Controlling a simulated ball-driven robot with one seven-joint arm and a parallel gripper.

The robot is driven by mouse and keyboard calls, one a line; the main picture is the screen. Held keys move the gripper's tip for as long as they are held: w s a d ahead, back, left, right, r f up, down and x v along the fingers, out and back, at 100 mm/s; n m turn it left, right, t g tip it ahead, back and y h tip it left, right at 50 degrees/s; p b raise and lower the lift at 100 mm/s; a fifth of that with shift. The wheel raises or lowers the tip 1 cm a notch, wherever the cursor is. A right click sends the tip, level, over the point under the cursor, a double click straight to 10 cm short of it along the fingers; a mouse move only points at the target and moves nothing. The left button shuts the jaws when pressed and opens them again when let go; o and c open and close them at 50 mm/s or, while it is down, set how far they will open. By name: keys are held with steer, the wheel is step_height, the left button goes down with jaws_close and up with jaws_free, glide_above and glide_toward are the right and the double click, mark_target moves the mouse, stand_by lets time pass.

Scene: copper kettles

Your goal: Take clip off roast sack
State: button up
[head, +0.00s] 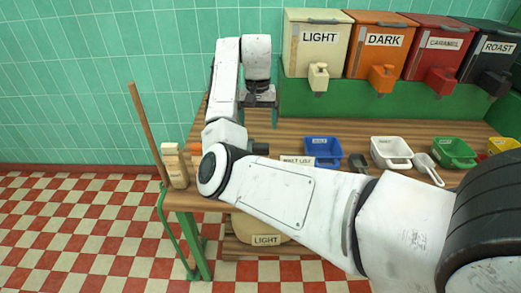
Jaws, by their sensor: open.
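My gripper (260,117) hangs at the end of my arm above the back left of the wooden counter. Its jaws are open, with nothing seen between them. No sack labelled ROAST and no clip can be made out. A pale sack labelled LIGHT (265,240) sits low under the counter, partly hidden behind my arm. My arm crosses the middle and right of the view and covers much of the space under the counter. A black bin labelled ROAST (489,57) stands at the far right of the back row.
LIGHT (316,38), DARK (377,45) and CARAMEL (437,48) bins stand beside it on a green ledge. Blue (323,149), white (391,151) and green (454,152) trays sit on the counter (350,127). A wooden pole (147,128) leans at left. Checkered floor at left is clear.

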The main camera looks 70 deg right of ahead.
mark_target(261, 145)
step_height(261, 145, down, 3)
steer(key=shift+r+b, duration=0.1)
steer(key=shift+b, duration=0.2)
steer(key=shift+s+d+f+p, duration=0.1)
steer(key=shift+s+f+p, duration=0.1)
steer(key=shift+f, duration=1.15)
steer(key=shift+s+f+p, duration=0.15)
steer(key=shift+s+f, duration=0.05)
steer(key=shift+f, duration=1.1)
steer(key=c, duration=1.1)
steer(key=shift+r, duration=0.1)
